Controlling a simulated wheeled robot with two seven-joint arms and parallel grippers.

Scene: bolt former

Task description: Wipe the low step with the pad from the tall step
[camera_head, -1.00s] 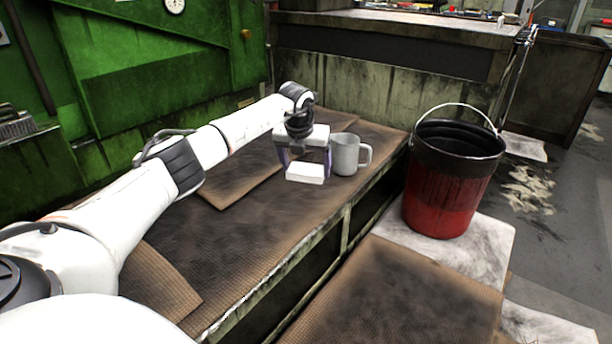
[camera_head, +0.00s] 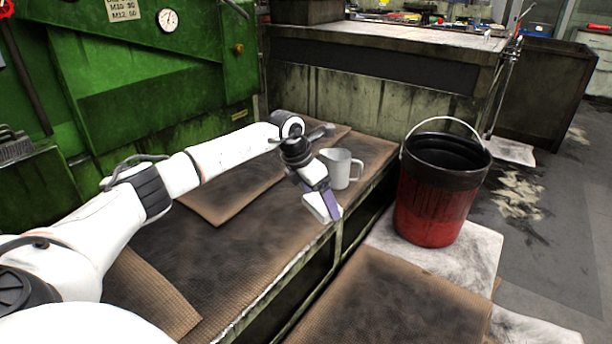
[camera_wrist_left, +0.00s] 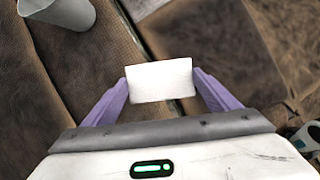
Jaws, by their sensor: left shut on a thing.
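My left gripper (camera_head: 330,207) is shut on a white pad (camera_head: 316,208), held above the front edge of the tall step (camera_head: 228,254). In the left wrist view the pad (camera_wrist_left: 160,80) sits between the two purple fingers. The low step (camera_head: 385,303), with a brown mat on top, lies lower and to the right of the tall step. The pad is apart from the low step. My right gripper is not in view.
A grey mug (camera_head: 338,167) stands on the tall step just behind my left gripper. A red and black bucket (camera_head: 436,200) with a raised handle stands on the right, behind the low step's mat. The green machine (camera_head: 165,85) is at the back left. The mat on the low step is clear.

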